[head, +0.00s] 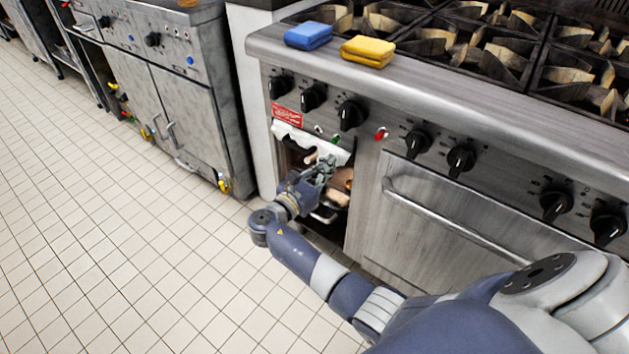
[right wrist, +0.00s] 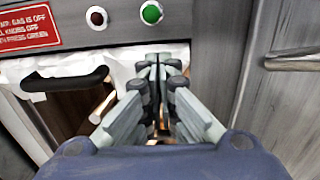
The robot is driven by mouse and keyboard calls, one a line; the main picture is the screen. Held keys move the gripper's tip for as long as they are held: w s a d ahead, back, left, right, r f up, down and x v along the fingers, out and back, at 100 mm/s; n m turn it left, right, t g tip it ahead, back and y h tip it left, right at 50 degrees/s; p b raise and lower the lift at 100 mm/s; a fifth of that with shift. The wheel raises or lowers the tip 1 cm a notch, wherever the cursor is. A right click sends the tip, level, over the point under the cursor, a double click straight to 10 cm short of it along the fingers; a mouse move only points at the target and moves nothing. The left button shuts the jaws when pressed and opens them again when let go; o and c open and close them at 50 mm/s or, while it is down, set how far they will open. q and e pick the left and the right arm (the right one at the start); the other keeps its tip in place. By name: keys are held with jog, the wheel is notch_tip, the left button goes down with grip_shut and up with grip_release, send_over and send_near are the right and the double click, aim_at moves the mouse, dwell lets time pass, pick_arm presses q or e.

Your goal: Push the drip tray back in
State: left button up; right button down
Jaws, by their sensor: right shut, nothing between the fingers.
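A pale, uneven front strip (right wrist: 125,64) with a black handle (right wrist: 65,80) spans the top of a narrow opening in the stove front. It also shows in the head view (head: 288,132), and I take it for the drip tray; I cannot tell how far it stands out. My right gripper (head: 326,166) is shut and empty in front of the opening. In the right wrist view its fingers (right wrist: 160,62) lie together over the strip's right part, right of the handle. Contact cannot be told. My left gripper is not in view.
A red sign (right wrist: 28,26) and a green button (right wrist: 151,12) sit above the strip. Right of the opening is an oven door with a bar handle (head: 450,222). Blue (head: 308,35) and yellow (head: 367,50) sponges lie on the stove ledge. The tiled floor at left is clear.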

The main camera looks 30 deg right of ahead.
aim_at(339, 154)
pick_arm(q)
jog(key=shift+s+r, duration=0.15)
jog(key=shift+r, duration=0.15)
pick_arm(e)
jog(key=shift+x, duration=1.3)
jog(key=shift+d, duration=0.1)
jog(key=x, duration=0.3)
jog(key=shift+w+d+r, duration=0.1)
jog(key=shift+r, duration=0.1)
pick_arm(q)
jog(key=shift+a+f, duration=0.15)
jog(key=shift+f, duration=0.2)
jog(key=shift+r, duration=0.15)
